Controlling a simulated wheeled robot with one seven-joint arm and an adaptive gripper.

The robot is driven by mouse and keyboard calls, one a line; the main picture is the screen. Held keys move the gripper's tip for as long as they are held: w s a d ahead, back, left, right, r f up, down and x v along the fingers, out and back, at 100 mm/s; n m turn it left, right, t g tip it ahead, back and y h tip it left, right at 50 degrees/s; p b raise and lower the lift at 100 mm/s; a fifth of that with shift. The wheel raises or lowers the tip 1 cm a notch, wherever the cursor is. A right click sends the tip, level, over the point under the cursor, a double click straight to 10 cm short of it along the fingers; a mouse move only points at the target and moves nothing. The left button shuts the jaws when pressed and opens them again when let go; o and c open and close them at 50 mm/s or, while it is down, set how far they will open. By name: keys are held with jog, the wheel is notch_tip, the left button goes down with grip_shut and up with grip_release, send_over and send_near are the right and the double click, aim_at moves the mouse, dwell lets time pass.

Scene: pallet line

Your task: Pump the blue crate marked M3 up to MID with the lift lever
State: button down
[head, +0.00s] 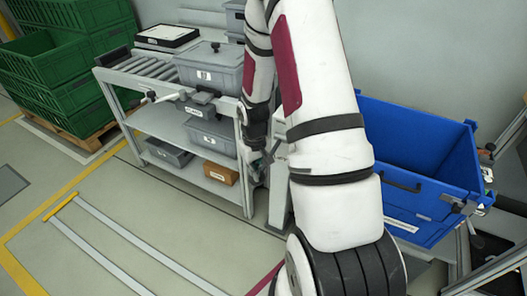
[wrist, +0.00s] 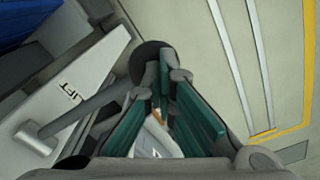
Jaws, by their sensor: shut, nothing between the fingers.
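The blue crate (head: 425,188) stands at the right in the head view, partly hidden by my arm; its white label is too small to read. A blue patch at the top left of the wrist view (wrist: 22,22) looks like the same crate. In the wrist view the lift lever (wrist: 85,107) is a grey rod with a dark round knob, sloping up from a white panel marked LIFT (wrist: 75,88). My gripper (wrist: 165,88), with green finger pads, is shut and empty. Its fingertips are right by the knob; I cannot tell if they touch. In the head view my gripper (head: 258,165) is low beside the white post.
A roller rack (head: 170,122) at the left bears a lidded grey bin (head: 208,72), with more bins and a brown box (head: 220,173) below. Green crates (head: 75,60) are stacked on a pallet at the far left. The floor (head: 110,215) in front is clear, with pale rails and yellow lines.

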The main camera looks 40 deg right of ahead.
jog(key=shift+f, duration=0.45)
jog(key=shift+f+b, duration=0.4)
jog(key=shift+b, duration=0.05)
notch_tip(320, 180, up, 11)
jog(key=d+p, duration=0.1)
jog(key=p, duration=0.6)
jog(key=shift+w+f, duration=0.15)
jog(key=shift+w, duration=0.05)
jog(key=shift+f, duration=0.2)
jog(key=shift+f+b, duration=0.4)
jog(key=shift+f, duration=0.35)
jog(key=shift+s+a+f+b, duration=0.1)
jog(key=shift+f+b, duration=0.1)
jog(key=shift+f, duration=0.2)
jog(key=shift+a+f+b, duration=0.1)
jog(key=shift+f+b, duration=0.05)
jog(key=shift+f, duration=0.25)
